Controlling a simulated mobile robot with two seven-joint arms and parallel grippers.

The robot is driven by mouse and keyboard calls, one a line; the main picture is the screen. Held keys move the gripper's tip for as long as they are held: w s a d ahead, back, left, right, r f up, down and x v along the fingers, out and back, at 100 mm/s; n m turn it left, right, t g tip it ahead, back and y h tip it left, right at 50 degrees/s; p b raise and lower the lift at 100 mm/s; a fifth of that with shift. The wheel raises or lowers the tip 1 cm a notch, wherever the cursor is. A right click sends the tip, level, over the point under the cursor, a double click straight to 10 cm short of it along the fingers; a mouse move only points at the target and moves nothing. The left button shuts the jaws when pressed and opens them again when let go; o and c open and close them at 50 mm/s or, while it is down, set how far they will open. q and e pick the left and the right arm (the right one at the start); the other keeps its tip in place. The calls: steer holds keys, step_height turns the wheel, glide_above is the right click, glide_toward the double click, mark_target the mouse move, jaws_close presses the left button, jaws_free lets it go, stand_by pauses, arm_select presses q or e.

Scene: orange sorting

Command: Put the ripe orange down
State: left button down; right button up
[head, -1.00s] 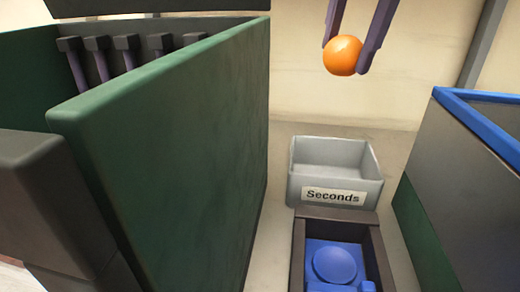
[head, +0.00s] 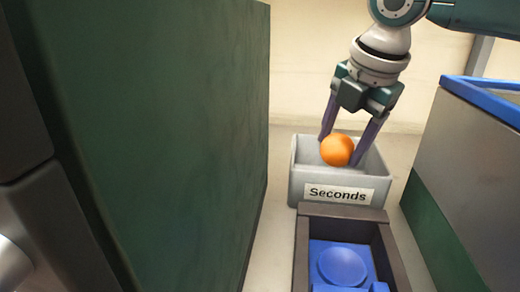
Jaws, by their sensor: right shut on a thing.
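The ripe orange (head: 337,150) is bright orange and round. My right gripper (head: 345,150) is shut on it, with its purple fingers pointing down on either side of the fruit. The orange is at the opening of the grey bin labelled Seconds (head: 297,180), overlapping its inside in the head view. I cannot tell whether it touches the bin's floor. My left gripper is not in view.
A dark tray (head: 301,250) with a blue round dish (head: 342,266) stands in front of the bin. A large green panel (head: 170,130) fills the left. A blue-rimmed grey box (head: 465,150) stands at the right. Pale floor shows between them.

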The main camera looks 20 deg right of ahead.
mark_target(338, 164)
step_height(338, 164, down, 5)
steer(key=shift+r+b, duration=0.1)
steer(key=shift+b, duration=0.3)
steer(key=o, duration=1.4)
steer(key=shift+r, duration=0.2)
steer(key=shift+p+v, duration=1.65)
steer(key=shift+v, duration=4.25)
